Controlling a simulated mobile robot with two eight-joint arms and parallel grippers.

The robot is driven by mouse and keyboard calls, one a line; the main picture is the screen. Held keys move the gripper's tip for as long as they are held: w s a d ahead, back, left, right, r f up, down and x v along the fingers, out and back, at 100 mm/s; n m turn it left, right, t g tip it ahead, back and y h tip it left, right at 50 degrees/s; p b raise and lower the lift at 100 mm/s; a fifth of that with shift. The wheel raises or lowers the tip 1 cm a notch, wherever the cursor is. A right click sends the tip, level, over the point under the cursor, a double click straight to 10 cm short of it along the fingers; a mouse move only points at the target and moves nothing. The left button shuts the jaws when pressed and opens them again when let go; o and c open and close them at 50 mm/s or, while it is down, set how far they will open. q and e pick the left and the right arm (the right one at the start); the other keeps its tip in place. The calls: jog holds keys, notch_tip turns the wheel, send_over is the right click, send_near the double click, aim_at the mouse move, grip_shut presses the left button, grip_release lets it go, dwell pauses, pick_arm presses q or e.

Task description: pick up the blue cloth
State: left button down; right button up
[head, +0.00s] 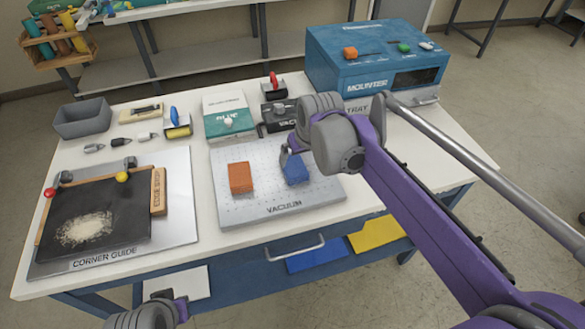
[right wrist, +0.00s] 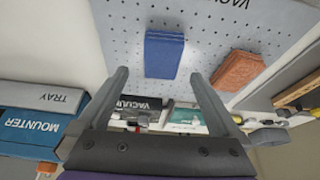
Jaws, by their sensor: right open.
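The blue cloth (head: 295,170) is a small folded block lying on the grey perforated vacuum plate (head: 265,208). In the right wrist view the blue cloth (right wrist: 164,54) lies beyond the fingertips, roughly centred between them. My right gripper (head: 287,154) is over the plate beside the cloth's far left edge, partly hidden by its own wrist. In the right wrist view the gripper (right wrist: 163,80) has its two fingers wide apart with nothing between them. My left arm's end (head: 172,308) shows at the bottom edge; its fingers cannot be made out.
An orange block (head: 240,177) lies left of the cloth on the plate. Behind stand a green-and-white glue box (head: 228,115), a dark vacuum unit (head: 279,117) and the blue mounter (head: 375,62). The corner guide board (head: 180,215) is at left.

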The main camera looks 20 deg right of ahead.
aim_at(294, 165)
jog(key=shift+x, duration=0.8)
jog(key=x, duration=0.4)
jog(key=shift+w+a, duration=0.25)
jog(key=shift+w, duration=0.2)
jog(key=shift+w+f, duration=0.1)
jog(key=shift+f, duration=0.3)
jog(key=shift+f, duration=0.25)
jog(key=c, duration=1.3)
jog(key=shift+o, duration=0.2)
notch_tip(294, 165, up, 10)
jog(key=shift+r+p, duration=0.25)
jog(key=shift+p, duration=0.05)
